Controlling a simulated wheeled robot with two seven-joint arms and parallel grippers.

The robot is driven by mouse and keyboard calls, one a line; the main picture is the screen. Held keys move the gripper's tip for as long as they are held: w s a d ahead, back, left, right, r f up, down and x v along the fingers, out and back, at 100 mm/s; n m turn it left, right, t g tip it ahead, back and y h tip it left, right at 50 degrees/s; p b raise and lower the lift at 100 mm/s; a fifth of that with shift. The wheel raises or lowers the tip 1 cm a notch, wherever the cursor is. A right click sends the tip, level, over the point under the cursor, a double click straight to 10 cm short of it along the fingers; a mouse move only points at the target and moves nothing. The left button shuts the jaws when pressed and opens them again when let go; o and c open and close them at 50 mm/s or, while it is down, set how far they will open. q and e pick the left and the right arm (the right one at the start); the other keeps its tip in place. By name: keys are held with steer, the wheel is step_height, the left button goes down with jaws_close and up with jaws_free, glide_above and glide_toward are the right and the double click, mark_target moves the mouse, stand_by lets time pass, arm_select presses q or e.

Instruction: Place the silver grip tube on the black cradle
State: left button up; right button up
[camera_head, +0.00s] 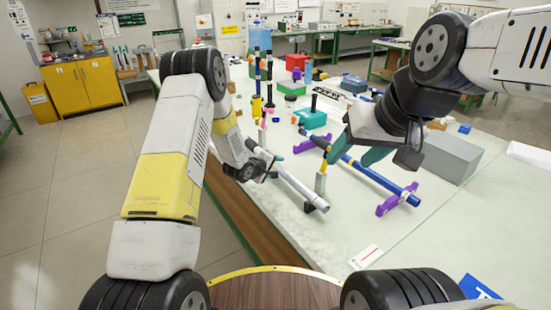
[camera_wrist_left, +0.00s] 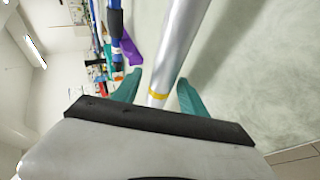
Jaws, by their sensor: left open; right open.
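The silver grip tube (camera_head: 301,188) slants across the table in the head view. Its near end rests at a black cradle (camera_head: 310,208); its far part is partly hidden by my left gripper (camera_head: 272,168). In the left wrist view the tube (camera_wrist_left: 180,45), with a yellow band, runs between the two teal fingertips, with visible gaps on both sides. My left gripper is open around the tube. My right gripper (camera_head: 357,153) is open, with teal fingers above the blue rod; I cannot tell whether they touch it.
A blue rod (camera_head: 375,178) lies on purple cradles (camera_head: 398,199) to the right of the tube. A grey box (camera_head: 450,157) is at the right. Several coloured rods and boxes fill the back. The table's front is mostly clear.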

arm_select(q)
steer(key=shift+r, duration=0.4)
steer(key=s+a+r+m+y, duration=0.2)
steer(key=s+a+r, duration=0.3)
steer(key=s+r, duration=0.25)
steer(key=s+a+r+m+g+y, duration=0.1)
steer(key=s+a+r, duration=0.45)
steer(key=r, duration=0.35)
steer(key=s+a+r+m+y, duration=0.2)
steer(key=s+a+r, duration=0.2)
steer(key=s+r, duration=0.4)
steer(key=s+r+m+g, duration=0.1)
steer(key=s+r+m, duration=0.1)
steer(key=s, duration=0.8)
steer(key=s+r+m+g, duration=0.2)
steer(key=s+r, duration=0.2)
steer(key=s, duration=0.6)
steer(key=shift+s+r+m+h, duration=0.3)
steer(key=shift+s+r+h, duration=0.05)
steer(key=shift+h, duration=0.05)
steer(key=shift+c, duration=0.4)
arm_select(e)
steer(key=shift+c, duration=0.4)
